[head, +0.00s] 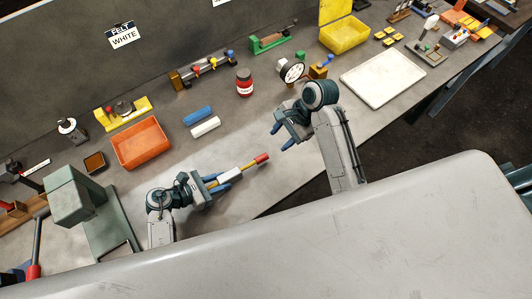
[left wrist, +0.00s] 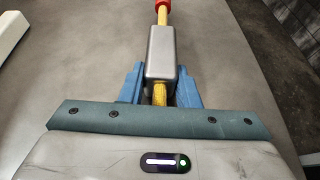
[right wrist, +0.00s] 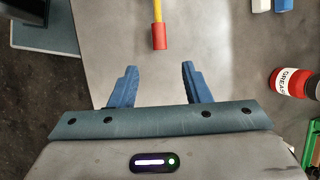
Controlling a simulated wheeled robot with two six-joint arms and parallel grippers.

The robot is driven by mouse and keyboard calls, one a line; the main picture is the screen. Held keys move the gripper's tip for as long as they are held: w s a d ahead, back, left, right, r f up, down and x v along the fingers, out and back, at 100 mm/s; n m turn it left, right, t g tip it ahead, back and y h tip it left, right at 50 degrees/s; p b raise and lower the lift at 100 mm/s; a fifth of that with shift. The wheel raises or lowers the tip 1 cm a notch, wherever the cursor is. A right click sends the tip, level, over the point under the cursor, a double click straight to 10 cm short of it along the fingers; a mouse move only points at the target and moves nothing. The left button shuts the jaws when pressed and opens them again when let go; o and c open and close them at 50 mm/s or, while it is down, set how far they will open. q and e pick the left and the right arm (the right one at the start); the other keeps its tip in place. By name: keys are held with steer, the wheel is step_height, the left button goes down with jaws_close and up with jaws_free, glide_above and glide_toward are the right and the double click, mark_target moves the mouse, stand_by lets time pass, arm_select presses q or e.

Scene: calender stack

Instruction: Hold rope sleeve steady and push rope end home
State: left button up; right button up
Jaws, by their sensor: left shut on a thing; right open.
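A grey-white block-shaped sleeve (head: 230,175) is held in my left gripper (head: 222,181), its blue fingers shut on the sleeve's sides. In the left wrist view the sleeve (left wrist: 161,55) sits between the fingers, with yellow rope (left wrist: 160,94) showing at both ends. The rope's far end carries a red tip (head: 262,158), pointing towards my right gripper. My right gripper (head: 279,137) is open and empty, apart from the tip. In the right wrist view the red tip (right wrist: 159,36) lies ahead of the open fingers (right wrist: 157,86), roughly centred between them.
A blue bar (head: 197,115) and a white bar (head: 205,127) lie behind the sleeve. An orange tray (head: 141,144) and a red jar (head: 244,83) stand further back. A green-grey press (head: 80,200) stands at left. A white tray (head: 383,77) lies at right.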

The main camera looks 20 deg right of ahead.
mark_target(265, 156)
steer(key=x, duration=1.1)
